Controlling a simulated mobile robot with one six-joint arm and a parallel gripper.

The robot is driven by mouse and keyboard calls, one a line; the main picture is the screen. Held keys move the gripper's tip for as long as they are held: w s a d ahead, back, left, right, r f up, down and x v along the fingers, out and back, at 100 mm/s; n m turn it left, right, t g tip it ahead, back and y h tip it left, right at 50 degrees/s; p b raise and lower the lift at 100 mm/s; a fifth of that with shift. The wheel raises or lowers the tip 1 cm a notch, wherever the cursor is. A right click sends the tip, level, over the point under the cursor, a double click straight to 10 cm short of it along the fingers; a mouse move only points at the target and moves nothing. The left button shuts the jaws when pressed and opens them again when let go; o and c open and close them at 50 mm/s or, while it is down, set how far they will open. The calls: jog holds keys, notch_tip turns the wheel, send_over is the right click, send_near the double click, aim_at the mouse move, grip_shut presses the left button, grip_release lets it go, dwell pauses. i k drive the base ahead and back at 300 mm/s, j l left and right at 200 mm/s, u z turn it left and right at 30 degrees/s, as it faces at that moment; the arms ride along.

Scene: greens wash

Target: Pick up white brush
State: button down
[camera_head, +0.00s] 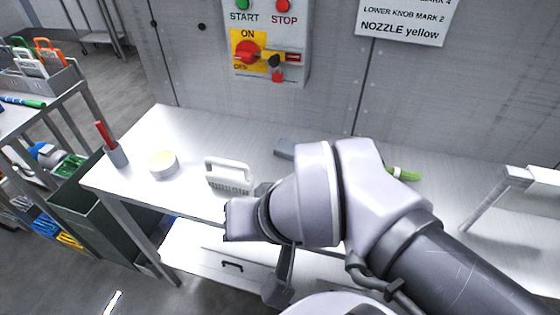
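A white brush (229,176) with a loop handle stands on the steel bench (180,125), left of centre. Its bristle side faces down toward the bench top. My arm reaches in from the lower right, and my gripper (272,238) is in front of and to the right of the brush in the picture. The wrist hides most of the gripper, so I cannot tell its opening. I cannot see it touching the brush.
A round tub (163,164) and a grey cup (117,155) with a red-handled tool stand left of the brush. A grey block (284,148) lies behind my arm. A green item (404,174) lies right. A control box (268,40) hangs on the wall.

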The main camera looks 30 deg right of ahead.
aim_at(230, 180)
jog(key=i+j+z, duration=0.25)
jog(key=j+z, duration=0.25)
jog(key=j, duration=0.25)
jog(key=i+j+z, duration=0.25)
jog(key=j, duration=0.15)
jog(key=j+z, duration=0.25)
jog(key=j, duration=0.15)
jog(key=k, duration=0.05)
